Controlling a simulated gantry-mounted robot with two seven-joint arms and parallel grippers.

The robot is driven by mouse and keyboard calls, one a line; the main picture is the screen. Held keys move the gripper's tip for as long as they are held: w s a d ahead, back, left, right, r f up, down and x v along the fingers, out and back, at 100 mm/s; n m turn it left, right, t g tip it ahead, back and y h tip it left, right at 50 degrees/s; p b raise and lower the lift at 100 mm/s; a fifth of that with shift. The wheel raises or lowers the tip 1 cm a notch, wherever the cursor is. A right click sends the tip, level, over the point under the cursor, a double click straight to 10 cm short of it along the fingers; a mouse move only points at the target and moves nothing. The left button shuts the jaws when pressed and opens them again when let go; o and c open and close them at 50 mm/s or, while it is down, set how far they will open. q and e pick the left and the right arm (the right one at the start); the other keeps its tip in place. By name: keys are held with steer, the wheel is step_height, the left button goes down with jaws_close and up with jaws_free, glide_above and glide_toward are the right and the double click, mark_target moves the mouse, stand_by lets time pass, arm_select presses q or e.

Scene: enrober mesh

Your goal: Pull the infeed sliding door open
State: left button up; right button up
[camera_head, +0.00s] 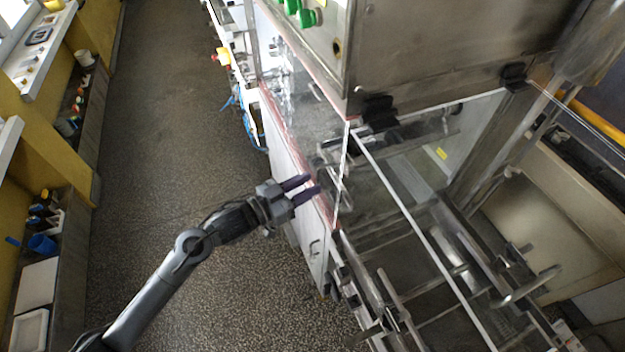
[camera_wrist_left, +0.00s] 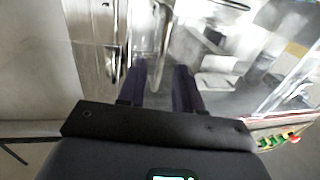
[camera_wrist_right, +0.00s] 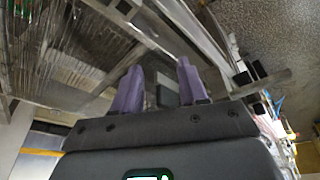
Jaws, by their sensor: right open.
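A clear panel (camera_head: 312,112), which looks like the sliding door, stands on the aisle side of the enrober machine. A metal bar like a handle (camera_wrist_left: 162,32) shows ahead of the fingers in the left wrist view. My left gripper (camera_head: 310,183) is at this side of the machine, with its two dark purple fingers apart and pointing at it. Nothing shows held between them. I cannot tell whether the fingers touch the bar. My right gripper (camera_wrist_right: 158,78) shows only in its own wrist view, open and empty, facing metal framework.
A steel housing (camera_head: 440,45) with green buttons (camera_head: 303,14) stands above the panel. Rods and a conveyor frame (camera_head: 440,270) lie to the right. The speckled floor (camera_head: 165,110) of the aisle is clear. Shelves and a counter (camera_head: 42,62) line the left wall.

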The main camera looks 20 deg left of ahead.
arm_select(q)
steer(key=shift+x, duration=1.05)
steer(key=shift+c, duration=0.2)
jaws_close()
stand_by(0.6)
